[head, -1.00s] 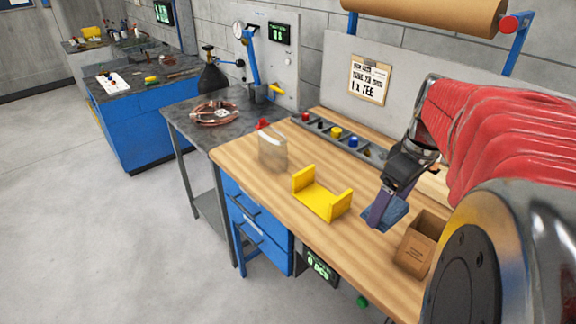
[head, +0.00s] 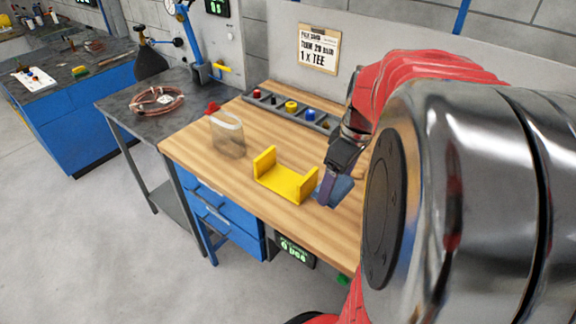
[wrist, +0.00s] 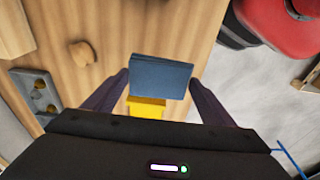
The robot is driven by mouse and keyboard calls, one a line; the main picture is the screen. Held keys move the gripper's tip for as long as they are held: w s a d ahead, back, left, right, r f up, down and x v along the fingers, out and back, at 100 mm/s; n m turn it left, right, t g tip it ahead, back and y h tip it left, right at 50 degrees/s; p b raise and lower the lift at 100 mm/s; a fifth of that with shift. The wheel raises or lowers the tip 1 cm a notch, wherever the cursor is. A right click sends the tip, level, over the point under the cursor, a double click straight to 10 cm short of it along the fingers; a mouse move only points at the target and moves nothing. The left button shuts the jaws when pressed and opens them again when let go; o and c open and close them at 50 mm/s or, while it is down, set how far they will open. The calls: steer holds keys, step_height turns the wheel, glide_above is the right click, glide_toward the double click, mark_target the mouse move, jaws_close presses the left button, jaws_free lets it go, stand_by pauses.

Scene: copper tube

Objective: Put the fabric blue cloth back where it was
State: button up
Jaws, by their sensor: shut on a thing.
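The folded blue cloth (wrist: 161,77) is between the two fingertips of my gripper (wrist: 159,84) in the wrist view. In the head view, my gripper (head: 328,188) is shut on the cloth (head: 341,190) above the wooden bench, just right of the yellow cradle. Part of the cloth is hidden behind a finger there. I cannot tell its exact height above the wood. The spot that the cloth came from is not marked in these frames.
A yellow U-shaped cradle (head: 284,183) stands on the wooden bench (head: 200,152). A clear container (head: 228,136) stands to its left. A grey tray with coloured parts (head: 272,102) lies along the back. Coiled copper tube (head: 157,100) lies on the grey side table.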

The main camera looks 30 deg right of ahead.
mark_target(340, 188)
step_height(340, 188, down, 5)
steer(key=shift+s, duration=0.1)
stand_by(0.3)
steer(key=shift+f, duration=1.85)
steer(key=shift+f, duration=0.1)
steer(key=o, duration=1)
steer(key=r, duration=0.4)
steer(key=s+r, duration=0.1)
steer(key=r, duration=0.7)
steer(key=shift+s+d, duration=0.25)
steer(key=shift+s, duration=0.1)
